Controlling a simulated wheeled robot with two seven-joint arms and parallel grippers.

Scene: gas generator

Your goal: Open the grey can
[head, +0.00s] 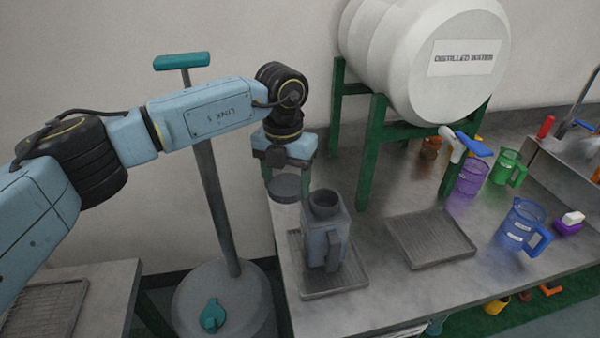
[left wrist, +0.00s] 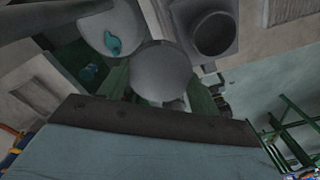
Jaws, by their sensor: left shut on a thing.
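The grey can (head: 322,250) stands upright on a grey tray at the near left of the workbench. Its round neck is uncovered, and the dark opening of the can (left wrist: 215,33) also shows in the left wrist view. My left gripper (head: 287,182) points down, behind and to the left of the can. It is shut on a round grey lid (head: 286,188), which is apart from the can. The lid (left wrist: 162,72) sits between the green fingers in the left wrist view. My right gripper is in neither view.
The can's tray (head: 335,285) and an empty tray (head: 430,238) lie on the bench (head: 390,300). A white water barrel (head: 400,50) rests on a green stand (head: 375,150). Purple, green and blue jugs (head: 522,225) stand right. A teal-handled pole (head: 205,150) rises left of the bench.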

